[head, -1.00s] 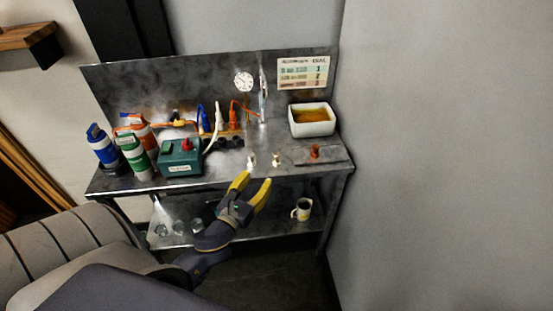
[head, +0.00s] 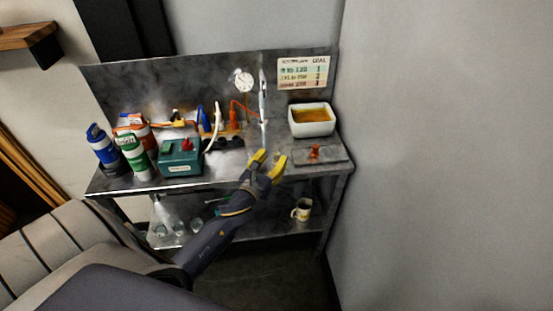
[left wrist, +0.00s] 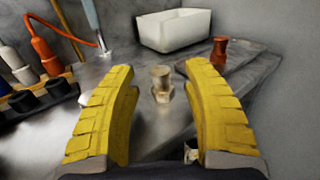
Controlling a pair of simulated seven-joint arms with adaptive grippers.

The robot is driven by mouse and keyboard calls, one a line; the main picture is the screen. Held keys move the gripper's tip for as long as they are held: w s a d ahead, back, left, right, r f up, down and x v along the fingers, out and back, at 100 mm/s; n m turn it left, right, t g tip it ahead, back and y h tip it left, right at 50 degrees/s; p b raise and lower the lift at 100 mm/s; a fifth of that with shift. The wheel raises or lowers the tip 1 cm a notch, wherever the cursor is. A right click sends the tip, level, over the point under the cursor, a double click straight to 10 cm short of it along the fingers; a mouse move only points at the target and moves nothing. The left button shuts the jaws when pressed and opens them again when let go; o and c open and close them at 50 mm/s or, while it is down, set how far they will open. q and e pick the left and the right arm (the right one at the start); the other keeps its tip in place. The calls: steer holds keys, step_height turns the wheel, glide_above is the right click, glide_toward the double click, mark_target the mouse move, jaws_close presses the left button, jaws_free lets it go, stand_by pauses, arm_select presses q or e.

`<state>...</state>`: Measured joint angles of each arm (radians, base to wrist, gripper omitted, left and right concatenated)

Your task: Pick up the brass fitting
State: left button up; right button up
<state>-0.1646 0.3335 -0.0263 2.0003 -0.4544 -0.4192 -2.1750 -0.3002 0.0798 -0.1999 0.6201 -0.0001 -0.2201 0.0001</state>
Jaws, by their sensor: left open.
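The brass fitting (left wrist: 161,86) stands upright on the metal bench top (left wrist: 135,130), small and pale gold with a wider collar. In the left wrist view it is between and a little beyond my two yellow fingers, touching neither. In the head view I cannot make it out clearly near the fingertips. My left gripper (head: 269,157) is open and empty at the front edge of the bench, reaching in from below left. My right gripper is in neither view.
A white bin (head: 312,130) and a red-orange piece on a plate (head: 325,160) are right of the gripper. A green box (head: 180,157), bottles (head: 134,157) and a rack of tools stand left. A mug (head: 301,210) is on the lower shelf. A wall bounds the right.

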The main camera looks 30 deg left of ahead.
arm_select(q)
steer(key=shift+w+a, duration=0.15)
steer(key=shift+w, duration=1.3)
jaws_close()
